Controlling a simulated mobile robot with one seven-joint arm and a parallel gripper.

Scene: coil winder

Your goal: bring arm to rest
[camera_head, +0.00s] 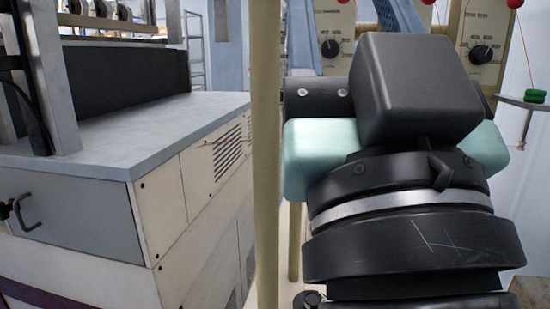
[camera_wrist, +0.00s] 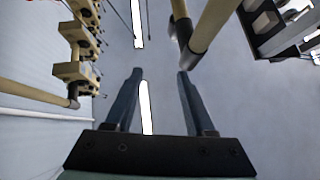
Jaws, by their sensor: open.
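My gripper (camera_wrist: 160,75) shows in the wrist view with its two dark blue fingers apart and nothing between them. Its fingertips point at the ceiling, and a beige post passes close to the right fingertip. In the head view my gripper's blue fingers (camera_head: 398,18) show only in part, pointing up behind the dark wrist housing. The arm stands upright on the right side of the head view and hides much of what lies behind it.
A beige vertical post (camera_head: 266,150) stands just left of my arm. A grey and cream machine cabinet (camera_head: 130,135) fills the left. Behind the arm are beige control boxes with dials (camera_head: 484,52). A small shelf with a green coil (camera_head: 535,97) is at the right.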

